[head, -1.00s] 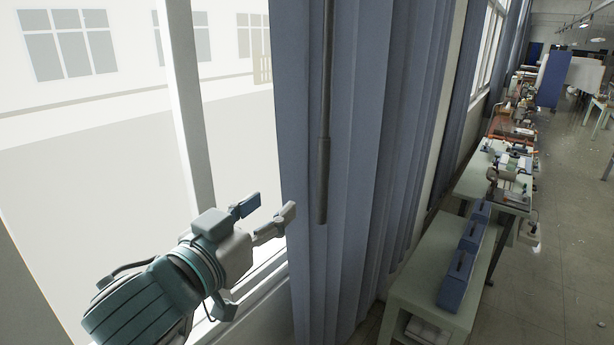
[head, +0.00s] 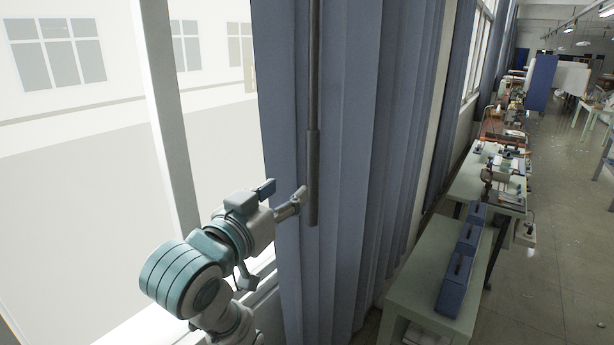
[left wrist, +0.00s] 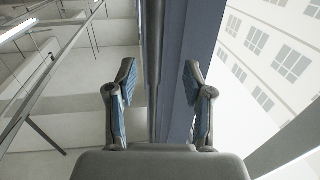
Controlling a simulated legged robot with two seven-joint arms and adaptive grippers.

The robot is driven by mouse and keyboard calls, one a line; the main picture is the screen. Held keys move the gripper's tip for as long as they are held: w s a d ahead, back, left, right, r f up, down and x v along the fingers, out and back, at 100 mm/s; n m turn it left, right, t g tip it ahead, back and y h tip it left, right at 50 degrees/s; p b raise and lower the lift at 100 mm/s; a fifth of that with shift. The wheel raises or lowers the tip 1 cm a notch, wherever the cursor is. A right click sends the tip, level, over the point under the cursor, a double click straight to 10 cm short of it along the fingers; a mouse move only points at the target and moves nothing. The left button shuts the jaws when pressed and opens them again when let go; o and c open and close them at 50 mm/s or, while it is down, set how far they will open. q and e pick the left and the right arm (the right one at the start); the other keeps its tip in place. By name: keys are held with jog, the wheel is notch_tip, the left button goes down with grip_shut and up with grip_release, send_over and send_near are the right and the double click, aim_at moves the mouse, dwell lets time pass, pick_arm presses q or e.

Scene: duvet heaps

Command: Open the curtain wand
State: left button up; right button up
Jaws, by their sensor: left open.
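The curtain wand (head: 313,160) is a thin dark grey rod with a thicker lower grip, hanging upright in front of the blue-grey curtain (head: 350,150). My left gripper (head: 284,193) is open, just left of the wand's lower grip; one fingertip appears close to the wand, but I cannot tell if it touches. In the left wrist view the wand (left wrist: 153,70) runs upright between the two open fingers, nearer the left one, with the curtain (left wrist: 185,60) behind and to its right. My right gripper is not in view.
A window with a white frame (head: 168,120) lies left of the curtain. A pale green table (head: 415,285) with blue boxes (head: 460,262) stands to the right of the curtain. More cluttered tables (head: 485,180) line the wall beyond. The floor (head: 560,240) on the right is mostly clear.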

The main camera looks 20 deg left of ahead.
aim_at(311, 177)
pick_arm(q)
jog(key=w+d, duration=0.1)
jog(key=w, duration=0.1)
jog(key=w+d+p, duration=0.1)
jog(key=w, duration=0.1)
jog(key=w+d, duration=0.1)
jog(key=w, duration=0.1)
jog(key=shift+w+d, duration=0.2)
jog(key=shift+w, duration=0.05)
jog(key=shift+w+a+p, duration=0.15)
jog(key=shift+w+p, duration=0.05)
jog(key=shift+w, duration=0.4)
jog(key=shift+w+a+p, duration=0.15)
jog(key=shift+w, duration=0.4)
jog(key=shift+w+a+f, duration=0.15)
jog(key=shift+w+a, duration=0.25)
jog(key=shift+a, duration=0.2)
jog(key=shift+d, duration=0.7)
jog(key=c, duration=0.8)
grip_shut()
jog(key=shift+a, duration=0.1)
